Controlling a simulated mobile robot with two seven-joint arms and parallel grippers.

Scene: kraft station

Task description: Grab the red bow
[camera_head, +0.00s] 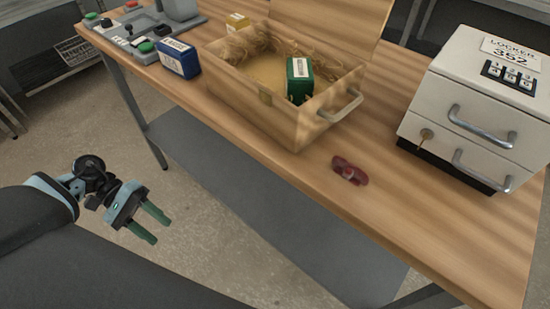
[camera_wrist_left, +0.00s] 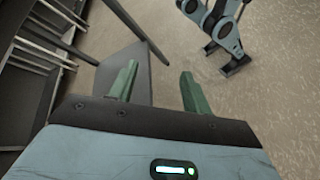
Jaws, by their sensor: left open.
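The red bow (camera_head: 350,171) lies on the wooden table (camera_head: 330,190) near its front edge, between the open wooden box and the white locker. My left gripper (camera_head: 149,226) is open and empty, in front of the table and well to the left of the bow, over the floor. Its two green fingers stand apart in the left wrist view (camera_wrist_left: 157,92), with nothing between them. The bow does not show in that view. My right gripper does not clearly show in the head view.
A blue box (camera_head: 180,58) and a grey control panel (camera_head: 140,32) stand left. The white locker (camera_head: 470,100) stands right. Table around the bow is clear.

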